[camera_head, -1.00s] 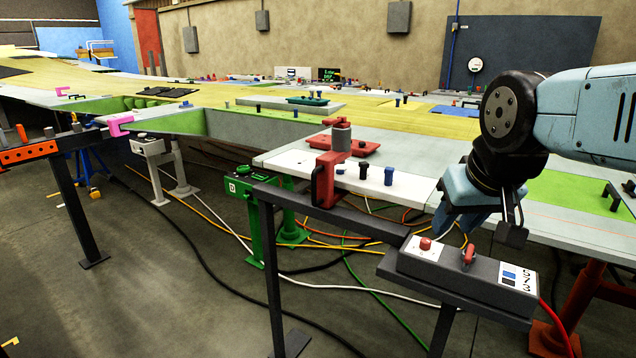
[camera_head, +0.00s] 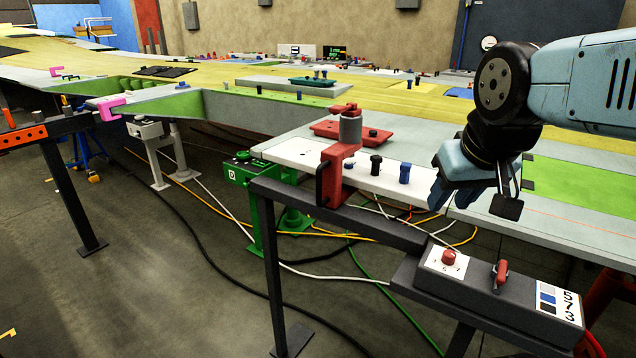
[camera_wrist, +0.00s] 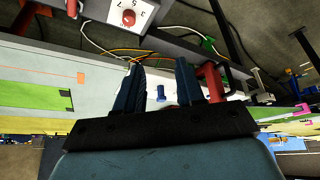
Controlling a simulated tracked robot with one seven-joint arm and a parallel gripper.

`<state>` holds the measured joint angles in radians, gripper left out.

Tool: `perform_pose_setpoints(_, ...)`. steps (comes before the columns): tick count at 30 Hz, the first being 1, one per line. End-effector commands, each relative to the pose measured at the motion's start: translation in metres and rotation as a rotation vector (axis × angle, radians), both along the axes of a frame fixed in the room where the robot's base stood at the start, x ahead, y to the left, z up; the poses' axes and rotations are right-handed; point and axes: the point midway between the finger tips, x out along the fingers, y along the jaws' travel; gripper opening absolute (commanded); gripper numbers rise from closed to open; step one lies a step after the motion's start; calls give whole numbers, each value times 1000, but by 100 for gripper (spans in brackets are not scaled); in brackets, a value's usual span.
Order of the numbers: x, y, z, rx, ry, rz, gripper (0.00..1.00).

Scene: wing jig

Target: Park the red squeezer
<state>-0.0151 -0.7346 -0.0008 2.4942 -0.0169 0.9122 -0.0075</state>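The red squeezer, a red clamp (camera_head: 336,173) with a grey cylinder on top and a dark handle at its side, stands upright at the near edge of the white panel (camera_head: 290,150). It also shows in part in the wrist view (camera_wrist: 213,82), just right of my fingers. My gripper (camera_head: 452,192) hangs to the right of the clamp in the head view, above the panel's near edge and apart from the clamp. In the wrist view my gripper (camera_wrist: 158,88) has its two dark fingers spread with nothing held between them.
A grey control box (camera_head: 490,285) with a red knob and red switch stands on a dark rail (camera_head: 340,215) in front. Black and blue pegs (camera_head: 405,173) and a red plate (camera_head: 350,131) sit on the panel. Cables cross the floor below.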

Motion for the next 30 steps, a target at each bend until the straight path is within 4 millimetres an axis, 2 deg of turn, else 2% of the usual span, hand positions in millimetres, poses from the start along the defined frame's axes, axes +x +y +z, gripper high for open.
perform_pose_setpoints(5,13,6,-14,-114,128,138,38)
perform_pose_setpoints(17,61,25,-47,-564,504,587,38)
perform_pose_setpoints(23,91,48,-58,-826,658,799,38)
perform_pose_setpoints(30,128,95,-69,-1175,811,1020,38)
